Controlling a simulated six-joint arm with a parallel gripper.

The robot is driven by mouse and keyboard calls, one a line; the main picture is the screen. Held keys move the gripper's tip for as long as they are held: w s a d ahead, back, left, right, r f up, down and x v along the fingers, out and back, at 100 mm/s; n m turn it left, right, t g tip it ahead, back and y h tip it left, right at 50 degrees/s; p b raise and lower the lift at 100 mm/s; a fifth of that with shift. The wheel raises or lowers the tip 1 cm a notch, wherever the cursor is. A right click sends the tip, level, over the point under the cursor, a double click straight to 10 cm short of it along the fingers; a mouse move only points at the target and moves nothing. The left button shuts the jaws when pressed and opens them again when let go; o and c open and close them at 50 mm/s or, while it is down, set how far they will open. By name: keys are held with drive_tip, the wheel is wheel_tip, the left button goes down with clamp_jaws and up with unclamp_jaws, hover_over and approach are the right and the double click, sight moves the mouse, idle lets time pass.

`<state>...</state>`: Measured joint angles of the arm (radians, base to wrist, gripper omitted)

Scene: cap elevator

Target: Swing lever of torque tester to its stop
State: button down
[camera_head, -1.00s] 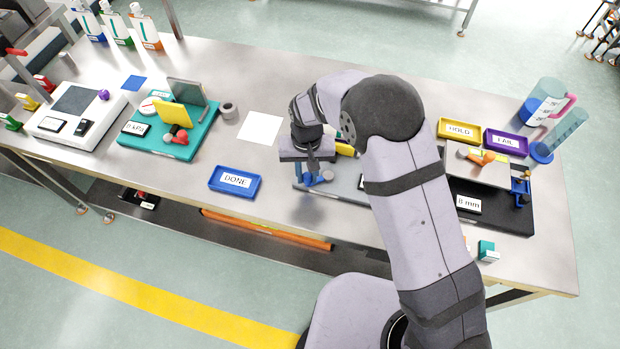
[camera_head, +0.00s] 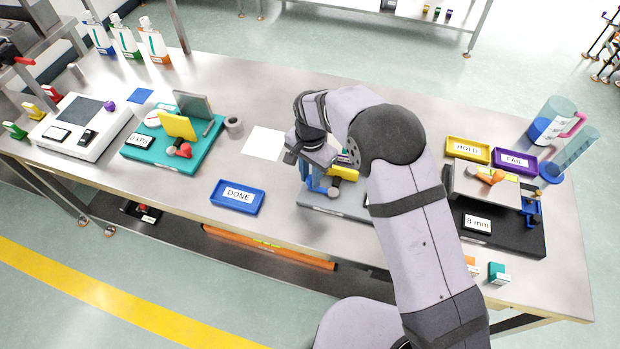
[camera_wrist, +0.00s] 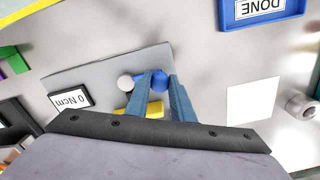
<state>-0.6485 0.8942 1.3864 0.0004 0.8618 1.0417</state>
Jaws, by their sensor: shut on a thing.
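The torque tester is a grey plate (camera_head: 330,208) at the middle front of the bench. In the wrist view the plate (camera_wrist: 90,75) carries a "0 Ncm" display (camera_wrist: 70,97), a pale round knob (camera_wrist: 125,82) and a yellow part (camera_wrist: 123,111). The yellow part also shows in the head view (camera_head: 345,173). My gripper (camera_head: 310,186) is over the plate's left end. In the wrist view its two blue fingers (camera_wrist: 161,82) are shut on a blue rounded piece (camera_wrist: 158,83), apparently the lever's end. The rest of the lever is mostly hidden.
A blue DONE tray (camera_head: 237,208) lies to the left, and a white sheet (camera_head: 264,142) lies behind it. A teal fixture (camera_head: 195,158) stands farther left. A black fixture (camera_head: 505,240) with an "8 mm" display, HOLD (camera_head: 468,150) and FAIL (camera_head: 514,161) trays are right.

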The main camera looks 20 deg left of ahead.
drive_tip(key=shift+w+r, duration=0.1)
drive_tip(key=shift+w, duration=0.05)
drive_tip(key=c, duration=1.5)
unclamp_jaws()
drive_tip(key=shift+c, duration=0.2)
wheel_tip(320, 180, up, 7)
drive_tip(key=shift+b, duration=1.2)
drive_tip(key=shift+r, duration=0.15)
